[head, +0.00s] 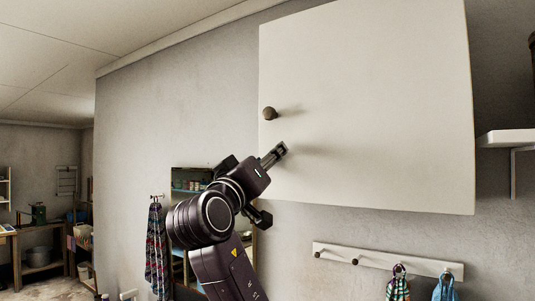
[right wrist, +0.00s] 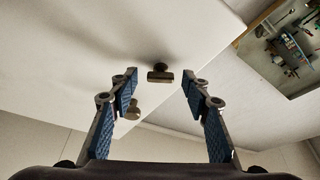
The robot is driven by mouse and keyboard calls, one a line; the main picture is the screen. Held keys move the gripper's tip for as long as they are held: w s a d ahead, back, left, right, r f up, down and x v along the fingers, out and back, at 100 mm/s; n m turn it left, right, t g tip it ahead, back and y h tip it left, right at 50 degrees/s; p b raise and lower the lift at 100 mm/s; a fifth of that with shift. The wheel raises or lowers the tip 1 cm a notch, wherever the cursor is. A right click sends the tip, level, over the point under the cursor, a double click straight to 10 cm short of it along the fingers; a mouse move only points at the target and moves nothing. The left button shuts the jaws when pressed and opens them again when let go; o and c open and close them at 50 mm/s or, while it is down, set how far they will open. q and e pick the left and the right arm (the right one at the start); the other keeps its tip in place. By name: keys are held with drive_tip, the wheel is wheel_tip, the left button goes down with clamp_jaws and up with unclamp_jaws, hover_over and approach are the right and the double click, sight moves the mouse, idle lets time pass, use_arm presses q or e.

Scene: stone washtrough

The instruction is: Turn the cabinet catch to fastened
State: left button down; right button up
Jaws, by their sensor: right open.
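The white cabinet (head: 370,90) hangs on the wall, and its door face shows at the upper left of the right wrist view (right wrist: 60,50). A dark catch (right wrist: 160,76) with a short crossbar sits near the door's edge in the right wrist view, its bar roughly level in that picture. In the head view I cannot make it out; my gripper seems to cover it. My right gripper (head: 276,153) is at the cabinet's left edge; its open blue fingers (right wrist: 158,92) lie either side of the catch, apart from it. My left gripper is not in view.
A round brown knob (head: 269,113) stands out above my gripper; it also shows by one finger in the right wrist view (right wrist: 133,111). A peg rail (head: 385,261) with cloths hangs below the cabinet. A white shelf (head: 507,138) is at right.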

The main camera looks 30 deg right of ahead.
drive_tip(key=c, duration=1.1)
drive_tip(key=shift+w+a+m+g+h+b, duration=0.1)
drive_tip(key=shift+m+g+h+b, duration=0.4)
drive_tip(key=shift+m+b, duration=0.65)
drive_tip(key=shift+w+m+g+h+b, duration=0.1)
drive_tip(key=shift+m+g+h+b, duration=0.5)
drive_tip(key=shift+m, duration=1)
drive_tip(key=shift+a+m+g+h+b, duration=0.1)
drive_tip(key=shift+m+g+h+b, duration=0.35)
drive_tip(key=shift+m+b, duration=0.75)
drive_tip(key=shift+d+m+g, duration=0.1)
drive_tip(key=shift+m+g, duration=0.25)
drive_tip(key=shift+m, duration=0.1)
drive_tip(key=o, duration=1.1)
